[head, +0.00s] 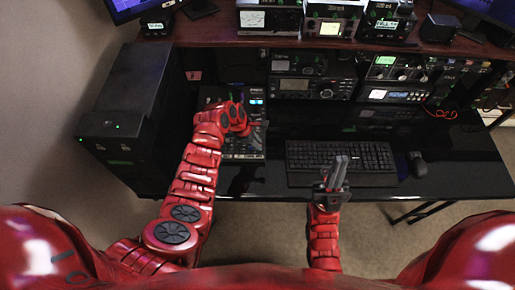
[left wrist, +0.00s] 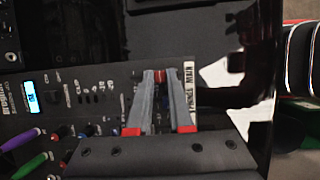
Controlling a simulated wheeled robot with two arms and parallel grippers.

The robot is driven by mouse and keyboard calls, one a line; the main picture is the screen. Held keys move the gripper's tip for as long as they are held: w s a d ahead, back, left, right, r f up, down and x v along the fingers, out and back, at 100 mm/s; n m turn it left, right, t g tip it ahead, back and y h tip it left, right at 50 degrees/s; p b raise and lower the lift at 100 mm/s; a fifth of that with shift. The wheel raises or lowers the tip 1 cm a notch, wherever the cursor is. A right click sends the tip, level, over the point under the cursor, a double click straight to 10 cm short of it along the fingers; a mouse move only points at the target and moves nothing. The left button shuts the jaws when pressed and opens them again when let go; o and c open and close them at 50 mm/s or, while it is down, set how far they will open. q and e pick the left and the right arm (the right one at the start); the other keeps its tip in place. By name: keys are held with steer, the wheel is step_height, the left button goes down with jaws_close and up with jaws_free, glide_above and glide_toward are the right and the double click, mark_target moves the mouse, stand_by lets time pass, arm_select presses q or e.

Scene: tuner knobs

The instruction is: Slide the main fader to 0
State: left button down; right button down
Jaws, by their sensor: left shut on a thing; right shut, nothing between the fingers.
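The mixer (head: 243,150) is a dark panel on the desk left of the keyboard, partly covered by my left arm. In the left wrist view the mixer (left wrist: 100,75) shows a blue display and colored knobs. My left gripper (head: 262,124) is over the mixer. In the left wrist view its fingers (left wrist: 160,76) are shut on a small red fader cap (left wrist: 159,77), beside a white label strip (left wrist: 189,85). The fader's scale reading is too small to tell.
A keyboard (head: 300,150) and a mouse (head: 417,164) lie on the black desk. Radio units (head: 295,90) stand behind, under a wooden shelf (head: 215,28). A black tower case (head: 118,115) stands left of the mixer. The desk at right front is clear.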

arm_select(q)
steer(key=shift+w+b, duration=0.35)
steer(key=shift+w, duration=0.75)
steer(key=shift+r, duration=0.1)
steer(key=c, duration=0.8)
jaws_free()
